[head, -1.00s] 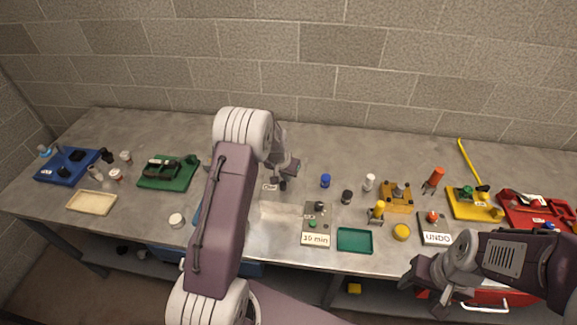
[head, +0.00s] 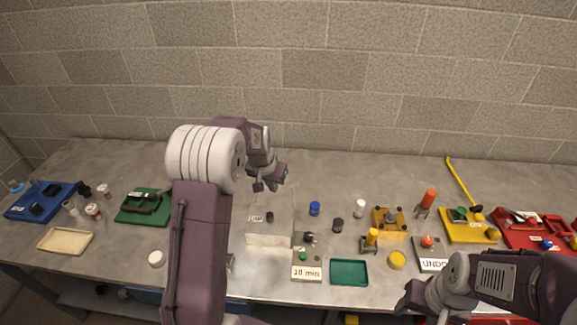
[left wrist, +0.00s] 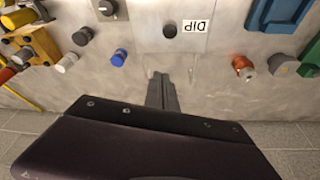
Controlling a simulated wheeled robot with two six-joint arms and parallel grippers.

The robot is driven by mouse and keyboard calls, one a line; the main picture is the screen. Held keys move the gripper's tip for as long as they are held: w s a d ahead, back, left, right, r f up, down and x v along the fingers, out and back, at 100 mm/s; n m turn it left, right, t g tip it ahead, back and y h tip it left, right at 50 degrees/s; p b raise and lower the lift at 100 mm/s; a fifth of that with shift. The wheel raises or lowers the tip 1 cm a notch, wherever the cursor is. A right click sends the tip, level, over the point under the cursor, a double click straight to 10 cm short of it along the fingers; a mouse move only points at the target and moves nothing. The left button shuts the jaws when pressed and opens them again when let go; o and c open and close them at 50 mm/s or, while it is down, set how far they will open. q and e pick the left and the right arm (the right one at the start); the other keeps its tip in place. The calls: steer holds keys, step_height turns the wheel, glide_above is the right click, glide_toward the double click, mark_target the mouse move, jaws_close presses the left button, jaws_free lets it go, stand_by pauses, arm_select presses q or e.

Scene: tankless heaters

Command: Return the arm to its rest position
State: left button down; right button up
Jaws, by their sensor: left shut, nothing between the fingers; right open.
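My left arm rises through the middle of the head view and reaches over the bench. Its left gripper (head: 268,181) is above the back part of the bench, and the head view shows nothing held in it. In the left wrist view the two fingers (left wrist: 162,92) are together and empty, with bare bench top around them. A card marked DIP (left wrist: 195,26) lies beyond the fingertips. My right gripper (head: 415,300) is open at the lower right, near the bench's front edge.
A clear box (head: 268,239) stands below the left gripper. A blue cap (head: 314,209), a green tray (head: 349,272) and a 10 min sign (head: 306,273) are to its right. A green board (head: 145,207) lies left of the arm. The brick wall (head: 330,80) stands behind the bench.

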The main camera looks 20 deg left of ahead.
arm_select(q)
steer(key=s+d+r+m+b, duration=0.1)
steer(key=s+d+m+b, duration=0.15)
steer(key=s+d, duration=0.45)
steer(key=s+d+f+n+g, duration=0.1)
steer(key=s+f, duration=0.2)
steer(key=s, duration=0.5)
steer(key=s+f+n+g, duration=0.1)
steer(key=s+f, duration=0.2)
steer(key=s, duration=0.6)
steer(key=shift+d+f+n+g+b, duration=0.2)
steer(key=shift+d+n+g+b, duration=0.1)
steer(key=shift+d+n+b, duration=0.1)
